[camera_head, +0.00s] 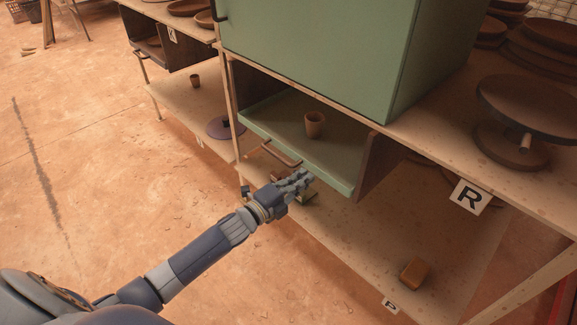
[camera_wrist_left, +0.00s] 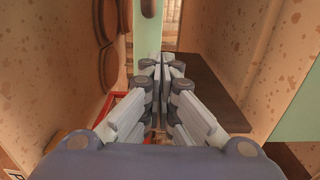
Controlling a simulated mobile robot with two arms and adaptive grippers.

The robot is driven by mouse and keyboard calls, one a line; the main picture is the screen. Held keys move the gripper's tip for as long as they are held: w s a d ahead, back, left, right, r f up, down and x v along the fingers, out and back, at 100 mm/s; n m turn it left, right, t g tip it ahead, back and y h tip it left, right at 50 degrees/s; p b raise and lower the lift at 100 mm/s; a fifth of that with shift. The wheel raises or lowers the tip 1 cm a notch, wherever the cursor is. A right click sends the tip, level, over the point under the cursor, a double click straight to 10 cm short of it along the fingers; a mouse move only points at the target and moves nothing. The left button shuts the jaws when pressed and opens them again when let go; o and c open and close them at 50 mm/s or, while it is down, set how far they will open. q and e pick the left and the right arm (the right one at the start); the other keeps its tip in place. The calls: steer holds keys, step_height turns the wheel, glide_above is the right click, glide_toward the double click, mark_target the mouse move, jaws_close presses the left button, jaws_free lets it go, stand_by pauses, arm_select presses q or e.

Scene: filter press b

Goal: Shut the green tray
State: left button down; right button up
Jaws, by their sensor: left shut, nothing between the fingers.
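The green tray (camera_head: 338,178) sits in a brown-sided housing below the green cabinet, its front edge standing out in front of the cabinet. A brown bar handle (camera_head: 281,155) is on its front. A small clay cup (camera_head: 314,124) stands upright on the tray. My left gripper (camera_head: 303,178) is shut and empty, by the tray's front edge, right of the handle. Whether it touches the edge I cannot tell. In the left wrist view its closed fingers (camera_wrist_left: 163,62) point toward a green strip, too cropped to name surely. My right gripper is out of view.
The green cabinet (camera_head: 315,45) stands on the shelf top above. A brown block (camera_head: 414,273) lies on the lower shelf, and a dark round wheel (camera_head: 530,105) stands at the right. The floor at left is mostly clear.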

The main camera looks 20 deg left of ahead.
arm_select(q)
steer(key=p+v, duration=0.1)
steer(key=v, duration=0.9)
steer(key=shift+s, duration=0.25)
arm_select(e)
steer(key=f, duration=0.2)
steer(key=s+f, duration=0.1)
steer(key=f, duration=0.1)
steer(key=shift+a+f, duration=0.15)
